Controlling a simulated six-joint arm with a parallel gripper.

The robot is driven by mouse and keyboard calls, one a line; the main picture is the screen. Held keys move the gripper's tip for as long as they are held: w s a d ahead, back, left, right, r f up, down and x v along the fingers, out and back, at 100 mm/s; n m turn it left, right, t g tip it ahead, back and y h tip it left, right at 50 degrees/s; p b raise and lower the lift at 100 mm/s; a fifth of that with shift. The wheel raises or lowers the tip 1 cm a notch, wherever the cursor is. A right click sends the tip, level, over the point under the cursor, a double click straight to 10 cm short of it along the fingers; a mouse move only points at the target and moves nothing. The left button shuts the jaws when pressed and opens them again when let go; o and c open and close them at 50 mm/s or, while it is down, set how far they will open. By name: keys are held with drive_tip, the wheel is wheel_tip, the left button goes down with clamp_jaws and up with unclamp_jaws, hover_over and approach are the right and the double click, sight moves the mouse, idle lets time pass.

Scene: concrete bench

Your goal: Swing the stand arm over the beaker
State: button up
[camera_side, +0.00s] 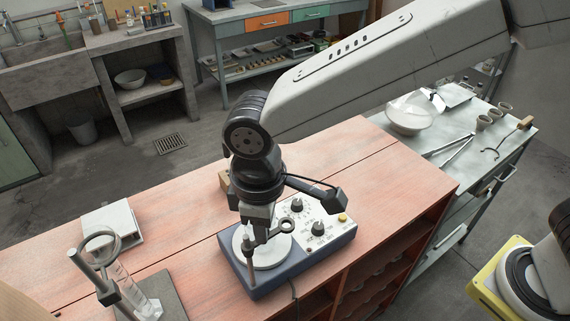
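My gripper (258,232) points down over the blue-grey hotplate (338,245), near its round white plate (272,252).
The reddish wooden bench (190,220) is clear between the glassware and hotplate. A white box (112,226) sits behind the stand. A metal side table (470,130) holds a bowl (408,116), small cups and tools. A yellow-and-black object (505,280) is at the right edge.

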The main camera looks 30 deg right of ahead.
clamp_jaws()
drive_tip(key=shift+r, duration=0.1)
idle(1.0)
